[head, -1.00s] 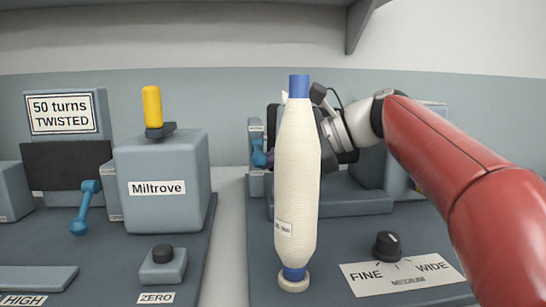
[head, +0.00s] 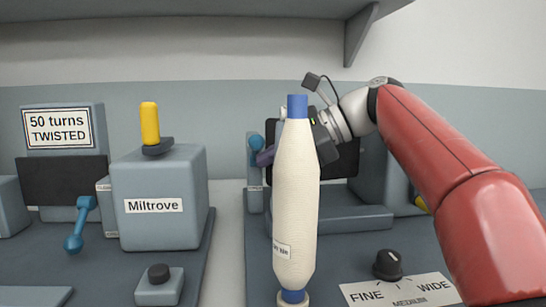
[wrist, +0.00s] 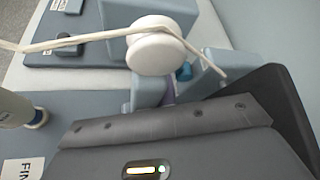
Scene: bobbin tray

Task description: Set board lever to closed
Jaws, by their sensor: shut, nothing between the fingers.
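A small blue lever (head: 255,143) on a narrow grey upright plate stands left of the cream bobbin. Its handle points up and covers the plate's upper label; the lower label (head: 255,188) shows but is too small to read. My gripper (head: 265,156) is shut and empty, its purple fingertips right beside or against the lever; contact is unclear. The bobbin hides part of my gripper in the head view. In the wrist view, a bit of blue lever (wrist: 184,72) shows near the purple fingers (wrist: 168,95), partly behind a white round piece.
The cream bobbin (head: 296,205) stands upright just in front of my gripper. A dark knob (head: 388,265) sits at the front right. At left are the Miltrove box (head: 160,200) with a yellow handle, another blue lever (head: 80,225) pointing down, and a black button (head: 159,273). A shelf hangs above.

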